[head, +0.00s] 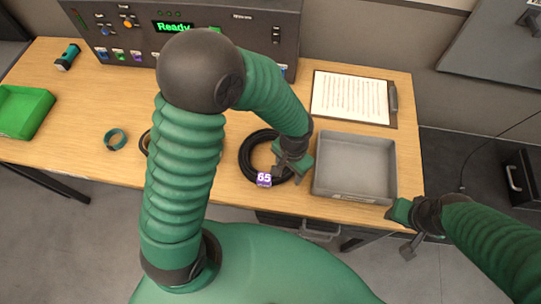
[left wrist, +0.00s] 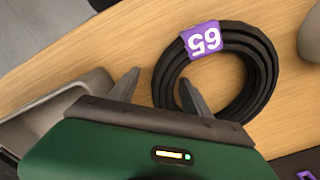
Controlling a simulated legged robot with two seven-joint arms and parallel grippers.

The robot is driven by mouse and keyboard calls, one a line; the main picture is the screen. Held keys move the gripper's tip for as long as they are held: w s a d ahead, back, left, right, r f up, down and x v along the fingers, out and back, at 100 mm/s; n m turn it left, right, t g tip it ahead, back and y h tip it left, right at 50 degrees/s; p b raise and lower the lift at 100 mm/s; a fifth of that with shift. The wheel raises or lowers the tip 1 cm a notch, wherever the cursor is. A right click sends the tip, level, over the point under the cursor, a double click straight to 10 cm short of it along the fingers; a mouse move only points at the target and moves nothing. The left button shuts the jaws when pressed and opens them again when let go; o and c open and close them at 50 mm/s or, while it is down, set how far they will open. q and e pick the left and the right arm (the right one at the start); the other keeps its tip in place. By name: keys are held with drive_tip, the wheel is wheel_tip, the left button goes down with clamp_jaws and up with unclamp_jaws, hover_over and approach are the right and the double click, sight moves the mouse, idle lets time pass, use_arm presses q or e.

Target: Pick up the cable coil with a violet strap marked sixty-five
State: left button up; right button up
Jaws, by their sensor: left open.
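The black cable coil (head: 246,152) lies flat on the wooden table, left of the grey tray. Its violet strap (head: 264,180) reads 65 and faces the table's front edge. The coil (left wrist: 262,85) and its strap (left wrist: 203,40) also show in the left wrist view. My left gripper (head: 281,165) is open over the coil's right side. In the left wrist view its fingers (left wrist: 158,92) appear on either side of the ring, one outside and one over the hole. My right gripper (head: 402,226) hangs by the table's front right corner, its jaws unclear.
The empty grey tray (head: 330,192) stands close right of the coil. A clipboard (head: 393,98) lies behind it. A control console (head: 125,50) lines the back. My arm partly hides another dark ring.

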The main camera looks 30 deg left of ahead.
use_arm(q)
drive_tip(key=shift+c, duration=1)
drive_tip(key=shift+a, duration=0.5)
drive_tip(key=c, duration=0.7)
drive_tip(key=shift+c, duration=1.4)
drive_tip(key=shift+d, duration=0.15)
clamp_jaws()
drive_tip(key=shift+d, duration=0.15)
drive_tip(key=shift+r, duration=0.15)
